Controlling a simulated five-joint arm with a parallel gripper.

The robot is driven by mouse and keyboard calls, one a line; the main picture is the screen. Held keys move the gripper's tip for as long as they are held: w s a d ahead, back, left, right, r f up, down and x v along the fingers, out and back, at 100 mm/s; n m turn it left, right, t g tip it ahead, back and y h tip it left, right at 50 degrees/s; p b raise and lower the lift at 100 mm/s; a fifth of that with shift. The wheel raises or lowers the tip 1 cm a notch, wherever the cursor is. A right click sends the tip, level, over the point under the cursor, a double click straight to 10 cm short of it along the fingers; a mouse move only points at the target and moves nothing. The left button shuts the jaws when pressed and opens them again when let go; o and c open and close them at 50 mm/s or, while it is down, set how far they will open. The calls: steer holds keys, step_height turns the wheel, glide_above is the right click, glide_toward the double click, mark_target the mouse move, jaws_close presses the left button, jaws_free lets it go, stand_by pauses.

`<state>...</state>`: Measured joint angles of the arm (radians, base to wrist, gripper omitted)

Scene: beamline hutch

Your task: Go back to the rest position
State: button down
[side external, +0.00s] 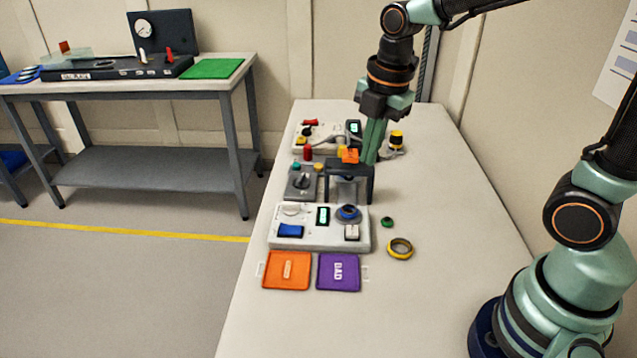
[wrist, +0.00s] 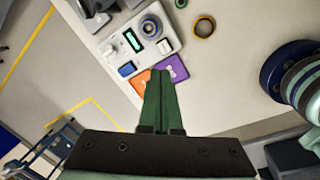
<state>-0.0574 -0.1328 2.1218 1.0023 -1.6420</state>
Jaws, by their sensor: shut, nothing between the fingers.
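My gripper (side external: 373,142) points down over the far half of the white table (side external: 440,230), its green fingers together with nothing between them. In the side view its tips are behind and beside a dark grey bracket-like fixture (side external: 350,168); I cannot tell whether they touch it. In the wrist view the shut fingers (wrist: 160,75) extend up the picture, their tips overlapping the orange mat (wrist: 137,82) and purple mat (wrist: 174,69) from that angle.
A white control box (side external: 285,243) with a blue button stands before the fixture. A yellow-black ring (side external: 400,249) and small green piece (side external: 387,222) lie right of it. Another white device (side external: 325,128) stands farther back. The table's right side is mostly clear. A side bench (side external: 140,85) stands left.

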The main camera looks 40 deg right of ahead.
steer(key=s+d+r+m+t, duration=0.1)
steer(key=s+r+m+t, duration=0.1)
steer(key=m, duration=0.7)
steer(key=s+d+r+m+t, duration=0.1)
steer(key=s+m, duration=0.3)
steer(key=m, duration=0.6)
steer(key=shift+r+t, duration=0.4)
steer(key=shift+r, duration=0.1)
